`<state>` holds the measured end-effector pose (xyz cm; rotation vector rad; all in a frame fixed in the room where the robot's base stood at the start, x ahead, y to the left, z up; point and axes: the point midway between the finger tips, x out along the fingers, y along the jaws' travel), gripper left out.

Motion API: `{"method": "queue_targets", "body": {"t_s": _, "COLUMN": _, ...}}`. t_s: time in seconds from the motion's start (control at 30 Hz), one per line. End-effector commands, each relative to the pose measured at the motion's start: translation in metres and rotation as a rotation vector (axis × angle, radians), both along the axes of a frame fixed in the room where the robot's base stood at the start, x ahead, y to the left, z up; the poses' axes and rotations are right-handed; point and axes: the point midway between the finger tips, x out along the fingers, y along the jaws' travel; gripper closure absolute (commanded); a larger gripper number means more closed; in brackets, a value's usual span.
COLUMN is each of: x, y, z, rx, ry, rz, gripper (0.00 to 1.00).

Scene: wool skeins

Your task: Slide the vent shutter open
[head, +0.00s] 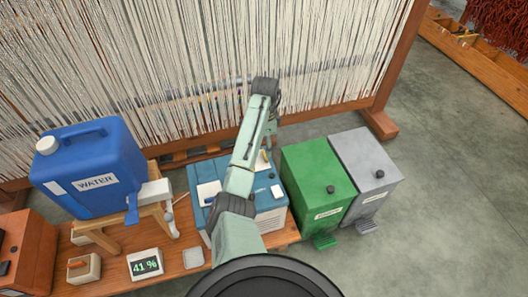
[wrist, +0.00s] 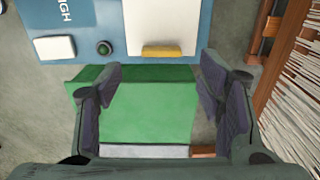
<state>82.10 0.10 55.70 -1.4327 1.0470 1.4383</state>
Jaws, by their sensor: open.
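The vent shutter appears to be a white plate (wrist: 160,22) on top of a blue cabinet (wrist: 220,22), with a yellow grip bar (wrist: 163,51) along its near edge in the wrist view. In the head view the yellow bar (head: 264,156) shows beside my arm, which hides much of the cabinet top (head: 225,166). My gripper (wrist: 158,75) is open and empty. In the wrist view its fingers are spread wide, and the bar lies just beyond the tips, between their lines. I see no contact. The head view hides the fingers.
Beside the cabinet stand a green bin (head: 318,170) and a grey bin (head: 365,160); the green one shows below the fingers in the wrist view. A loom (head: 200,60) rises behind. A blue water can (head: 90,170) stands left. Floor at right is clear.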

Motion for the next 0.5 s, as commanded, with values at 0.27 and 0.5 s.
{"method": "queue_targets", "body": {"t_s": 0.27, "x": 0.000, "y": 0.001, "z": -0.046, "rx": 0.001, "ry": 0.000, "rz": 0.002, "gripper": 0.38}}
{"method": "queue_targets", "body": {"t_s": 0.5, "x": 0.000, "y": 0.001, "z": -0.059, "rx": 0.001, "ry": -0.003, "rz": 0.001, "gripper": 0.38}}
